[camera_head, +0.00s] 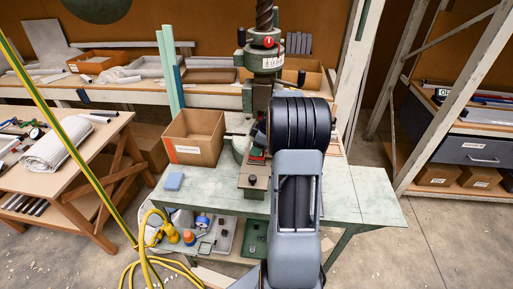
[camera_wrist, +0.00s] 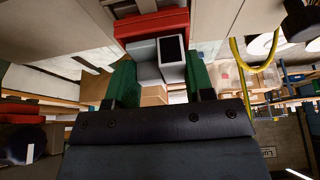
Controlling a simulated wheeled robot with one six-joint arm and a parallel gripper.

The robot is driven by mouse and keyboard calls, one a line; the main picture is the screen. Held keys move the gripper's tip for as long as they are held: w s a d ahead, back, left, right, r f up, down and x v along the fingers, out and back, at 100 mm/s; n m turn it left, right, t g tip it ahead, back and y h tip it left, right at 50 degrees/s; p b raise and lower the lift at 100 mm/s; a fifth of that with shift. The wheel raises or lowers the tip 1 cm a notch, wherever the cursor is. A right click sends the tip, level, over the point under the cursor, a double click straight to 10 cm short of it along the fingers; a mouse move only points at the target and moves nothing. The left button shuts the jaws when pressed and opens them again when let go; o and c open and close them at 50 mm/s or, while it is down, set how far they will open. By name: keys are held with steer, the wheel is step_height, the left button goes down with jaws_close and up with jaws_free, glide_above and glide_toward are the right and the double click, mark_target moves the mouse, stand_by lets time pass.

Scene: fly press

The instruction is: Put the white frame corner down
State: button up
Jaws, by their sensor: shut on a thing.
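The white frame corner (camera_wrist: 147,62) shows in the wrist view as a pale piece of square tube with a dark open end facing the camera. My gripper (camera_wrist: 161,82) has its green fingers closed on either side of it. A red block (camera_wrist: 152,24) is directly beyond the piece in the wrist view; I cannot tell whether they touch. In the head view my arm hides the gripper and the corner, in front of the green fly press (camera_head: 262,58) at the bench (camera_head: 350,195).
An open cardboard box (camera_head: 195,150) stands left of the press on the bench, with a blue block (camera_head: 174,181) in front of it. The bench's right side is clear. A yellow hose (camera_head: 150,245) hangs at the left front. A wooden side table (camera_head: 85,165) stands farther left.

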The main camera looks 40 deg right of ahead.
steer(key=o, duration=0.9)
steer(key=shift+s+a+f, duration=0.1)
steer(key=shift+s+f, duration=0.15)
steer(key=shift+f, duration=0.35)
steer(key=b+v, duration=0.1)
steer(key=v, duration=1)
steer(key=a+r+m, duration=0.2)
steer(key=a+r, duration=0.1)
steer(key=a, duration=0.5)
steer(key=s+a+f+m+h, duration=0.1)
steer(key=s+a+m, duration=0.1)
steer(key=s+a, duration=0.2)
steer(key=s+a+f+m+h, duration=0.1)
steer(key=s+a+m, duration=0.1)
steer(key=s+a, duration=0.3)
steer(key=s+a+f+m+h, duration=0.1)
steer(key=s+a+f+m, duration=0.1)
steer(key=s+a, duration=0.3)
steer(key=shift+s+a+m+t, duration=0.1)
steer(key=shift+a+m+t, duration=0.15)
steer(key=shift+a, duration=0.8)
steer(key=shift+s+a+m+t, duration=0.15)
steer(key=shift+a+m, duration=0.2)
steer(key=shift+a, duration=0.75)
